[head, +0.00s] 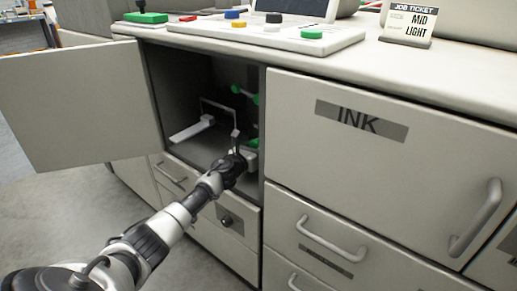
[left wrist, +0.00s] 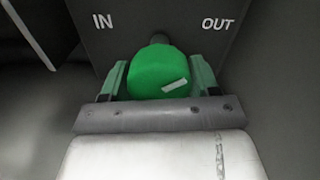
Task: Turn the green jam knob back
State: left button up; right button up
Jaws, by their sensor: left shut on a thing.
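The green jam knob (left wrist: 158,70) is round, with a short white mark on its face that lies nearly level and tilts up to the right. It sits on a dark panel (left wrist: 165,22) between the words IN, at left, and OUT, at right. My left gripper (left wrist: 160,77) has one finger on each side of the knob and is shut on it. In the head view my left gripper (head: 240,157) reaches into the open cabinet (head: 190,90); its own wrist hides much of the knob there. My right gripper is not in view.
The cabinet door (head: 80,105) stands open at the left. Inside are a white bar (head: 192,131), a thin frame and other green parts (head: 254,98). The closed INK door (head: 390,150) is just right of the opening. Drawers lie below, and a button console (head: 265,33) is on top.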

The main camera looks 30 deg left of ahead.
pick_arm(q)
jog(key=n, duration=0.3)
jog(key=shift+n+p, duration=0.3)
jog(key=shift+p, duration=0.05)
jog(key=n+p, duration=0.1)
jog(key=n, duration=0.2)
jog(key=shift+d+r+n, duration=0.1)
jog(key=shift+n, duration=0.2)
jog(key=n+p, duration=0.2)
jog(key=n, duration=0.4)
jog(key=n+p, duration=0.2)
jog(key=n, duration=0.4)
jog(key=shift+r, duration=0.15)
jog(key=shift+n+p, duration=0.6)
jog(key=shift+n, duration=1.2)
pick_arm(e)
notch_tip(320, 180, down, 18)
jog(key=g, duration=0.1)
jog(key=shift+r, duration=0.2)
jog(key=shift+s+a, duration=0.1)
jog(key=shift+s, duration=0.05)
pick_arm(q)
jog(key=o, duration=0.9)
jog(key=shift+s, duration=0.2)
